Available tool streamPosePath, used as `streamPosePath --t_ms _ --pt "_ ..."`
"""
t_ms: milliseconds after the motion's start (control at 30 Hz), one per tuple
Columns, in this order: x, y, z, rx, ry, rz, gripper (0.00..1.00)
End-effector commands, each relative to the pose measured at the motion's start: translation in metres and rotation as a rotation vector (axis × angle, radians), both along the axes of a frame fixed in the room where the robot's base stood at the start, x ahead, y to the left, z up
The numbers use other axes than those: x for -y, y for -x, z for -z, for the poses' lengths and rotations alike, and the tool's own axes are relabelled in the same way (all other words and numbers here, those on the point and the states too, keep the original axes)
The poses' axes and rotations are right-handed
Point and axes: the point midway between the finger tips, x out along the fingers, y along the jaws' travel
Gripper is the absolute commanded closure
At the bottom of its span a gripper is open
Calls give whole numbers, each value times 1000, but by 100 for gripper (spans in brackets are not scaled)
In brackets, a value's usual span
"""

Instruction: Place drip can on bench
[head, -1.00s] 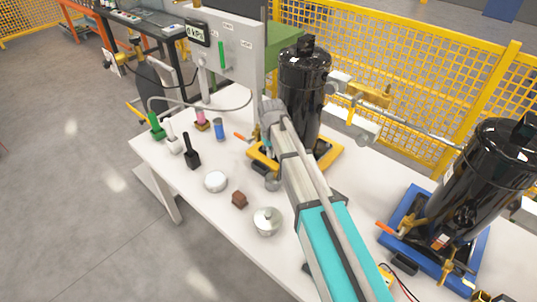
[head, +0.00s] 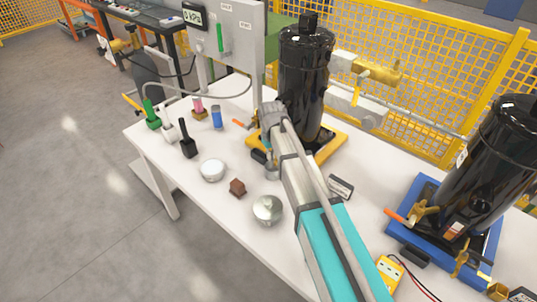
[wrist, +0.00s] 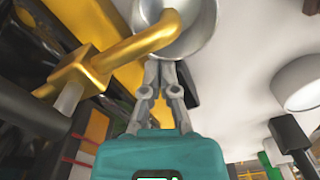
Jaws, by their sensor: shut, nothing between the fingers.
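My gripper (wrist: 166,85) shows in the wrist view with its grey fingers together and nothing between them. A silver, open-mouthed metal can (wrist: 202,38), which looks like the drip can, is just beyond the fingertips; I cannot tell whether they touch. A bent brass pipe (wrist: 135,46) crosses in front of the can's mouth. In the head view a small grey can (head: 271,173) sits at the yellow base of the near black compressor, partly behind my arm. My fingers are hidden there. The white bench (head: 235,229) carries all of this.
A silver round pot (head: 267,210), brown block (head: 237,187), white round dish (head: 212,170) and black-handled tool (head: 187,143) stand along the front edge. A second black compressor (head: 497,165) on a blue base and a yellow meter (head: 390,273) are at right.

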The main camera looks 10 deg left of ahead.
Motion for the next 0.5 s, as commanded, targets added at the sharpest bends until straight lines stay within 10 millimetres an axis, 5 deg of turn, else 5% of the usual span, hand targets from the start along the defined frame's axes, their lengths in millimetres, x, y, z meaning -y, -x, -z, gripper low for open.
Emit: streamPosePath --t_ms 500 --pt "1 0 13 0 0 1 100"
